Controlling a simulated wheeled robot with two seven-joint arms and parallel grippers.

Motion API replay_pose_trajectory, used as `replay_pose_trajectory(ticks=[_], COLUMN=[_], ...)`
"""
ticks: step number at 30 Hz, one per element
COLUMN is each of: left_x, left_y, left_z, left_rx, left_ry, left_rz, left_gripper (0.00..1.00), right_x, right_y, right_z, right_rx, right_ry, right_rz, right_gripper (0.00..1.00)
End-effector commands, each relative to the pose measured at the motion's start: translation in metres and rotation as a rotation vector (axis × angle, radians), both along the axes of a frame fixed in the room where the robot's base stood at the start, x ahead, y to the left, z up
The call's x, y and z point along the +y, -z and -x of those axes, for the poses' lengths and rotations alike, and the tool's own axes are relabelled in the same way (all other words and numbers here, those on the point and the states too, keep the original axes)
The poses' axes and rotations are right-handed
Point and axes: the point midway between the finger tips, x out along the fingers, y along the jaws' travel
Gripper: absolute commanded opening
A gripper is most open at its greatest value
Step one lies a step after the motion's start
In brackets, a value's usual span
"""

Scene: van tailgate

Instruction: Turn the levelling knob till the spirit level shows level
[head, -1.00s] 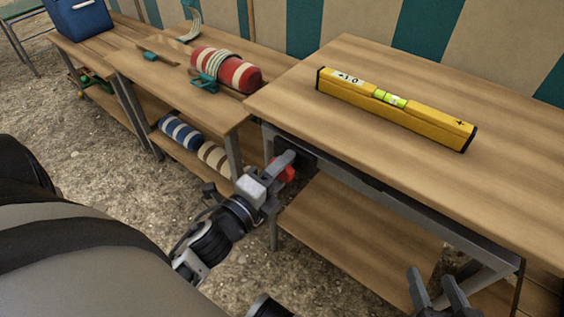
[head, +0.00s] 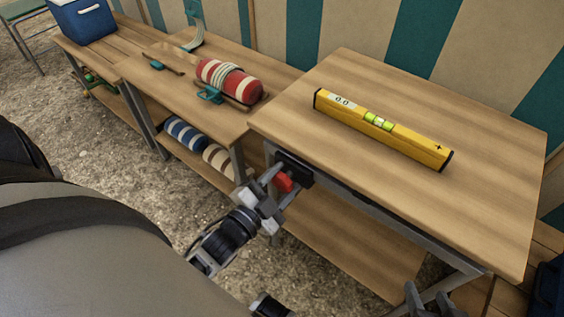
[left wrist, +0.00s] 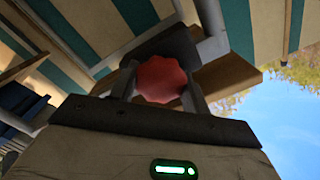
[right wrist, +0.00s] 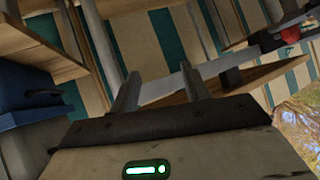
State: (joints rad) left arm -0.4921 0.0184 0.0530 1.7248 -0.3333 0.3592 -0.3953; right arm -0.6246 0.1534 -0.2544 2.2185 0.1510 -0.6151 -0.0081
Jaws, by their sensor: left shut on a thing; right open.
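The yellow spirit level (head: 400,141) lies on the wooden top of the right-hand table (head: 480,130). Its small display seems to read 0.0, and the bubble in its green vial (head: 378,121) looks about central. The red levelling knob (head: 283,182) sits on a black mount under the table's left corner. My left gripper (head: 277,181) is shut on it, with one finger on either side; the left wrist view shows the lobed knob (left wrist: 161,79) between the fingers. My right gripper (head: 425,300) is open and empty near the table's front; its fingers also show in the right wrist view (right wrist: 160,88).
A lower table (head: 150,92) at the left holds a red-and-cream roll (head: 228,80) and teal-ended straps. A blue cooler (head: 83,20) stands farther left. Rolls lie on the shelf below. A striped wall runs behind. The tabletop around the level is clear.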

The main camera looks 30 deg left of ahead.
Motion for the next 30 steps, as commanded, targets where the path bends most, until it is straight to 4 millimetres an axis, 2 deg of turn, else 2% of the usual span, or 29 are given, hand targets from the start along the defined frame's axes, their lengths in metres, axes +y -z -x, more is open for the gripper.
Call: replay_pose_trajectory(ticks=[1, 12, 29, 30], left_x=[0.0, 0.0, 0.0, 0.0], left_y=[-0.004, -0.002, -0.001, -0.001], left_z=[-0.001, -0.001, -0.001, -0.001], left_rx=[0.0, 0.014, 0.015, 0.015], left_ry=[0.001, 0.001, 0.001, 0.001], left_rz=[0.032, 0.197, 0.227, 0.227], left_gripper=[0.24, 0.24, 0.24, 0.52], right_x=[-0.001, -0.006, -0.008, -0.008], right_y=[-0.009, -0.035, -0.035, -0.035], right_z=[0.001, 0.001, 0.005, 0.005], right_rx=[-0.01, -0.063, -0.06, -0.06], right_ry=[0.004, 0.021, 0.027, 0.027], right_rz=[0.0, 0.003, 0.005, 0.005], right_gripper=[0.47, 0.47, 0.47, 0.47])
